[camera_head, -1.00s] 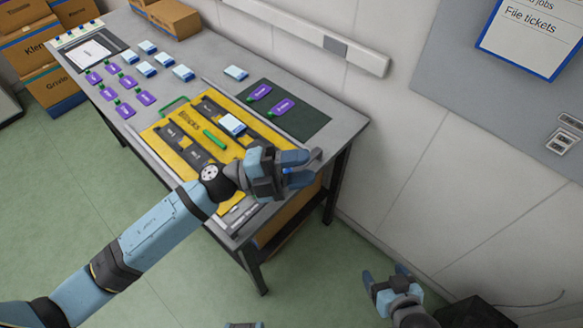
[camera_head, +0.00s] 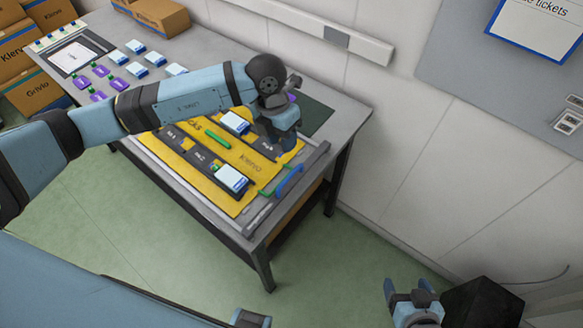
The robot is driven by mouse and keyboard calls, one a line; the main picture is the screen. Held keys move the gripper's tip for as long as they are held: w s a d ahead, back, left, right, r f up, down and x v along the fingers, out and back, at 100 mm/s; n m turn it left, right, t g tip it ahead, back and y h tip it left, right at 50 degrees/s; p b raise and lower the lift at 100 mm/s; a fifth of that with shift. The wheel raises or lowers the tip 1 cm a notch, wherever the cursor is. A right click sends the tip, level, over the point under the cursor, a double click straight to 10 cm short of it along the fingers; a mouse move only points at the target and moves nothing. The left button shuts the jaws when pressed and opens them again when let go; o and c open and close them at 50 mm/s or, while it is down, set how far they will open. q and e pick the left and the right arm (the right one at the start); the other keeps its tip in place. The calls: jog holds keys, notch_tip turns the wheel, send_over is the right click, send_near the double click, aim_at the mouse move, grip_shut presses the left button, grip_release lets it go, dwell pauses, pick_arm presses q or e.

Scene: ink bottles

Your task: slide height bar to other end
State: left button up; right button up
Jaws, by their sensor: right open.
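A grey bar (camera_head: 314,159) with a blue handle-like piece (camera_head: 289,180) lies across the near right end of the bench, beside the yellow tray (camera_head: 205,168); it looks like the height bar. The tray has dark slots, a green stick (camera_head: 217,139) and two white-and-blue boxes (camera_head: 235,123) (camera_head: 231,179). My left gripper (camera_head: 280,145) points down over the tray's right edge, just behind the blue piece. Its fingertips are hidden, and I cannot tell whether it touches anything. My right gripper (camera_head: 408,284) is open and empty, low over the floor at bottom right.
The bench (camera_head: 345,112) stands along the wall. Several white-and-blue boxes (camera_head: 154,59) and purple tags (camera_head: 98,68) lie at its left. A dark green mat (camera_head: 316,116) lies behind my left gripper. A black box (camera_head: 482,308) stands on the floor right of my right gripper.

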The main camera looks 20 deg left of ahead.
aim_at(291, 174)
pick_arm(q)
jog(key=f, duration=0.3)
jog(key=d+f+p, duration=0.1)
jog(key=f, duration=0.2)
jog(key=d+f, duration=0.1)
jog(key=f, duration=0.2)
jog(key=shift+s+f+p, duration=0.3)
jog(key=shift+s+f, duration=0.05)
jog(key=shift+f, duration=0.75)
jog(key=shift+c, duration=0.5)
grip_shut()
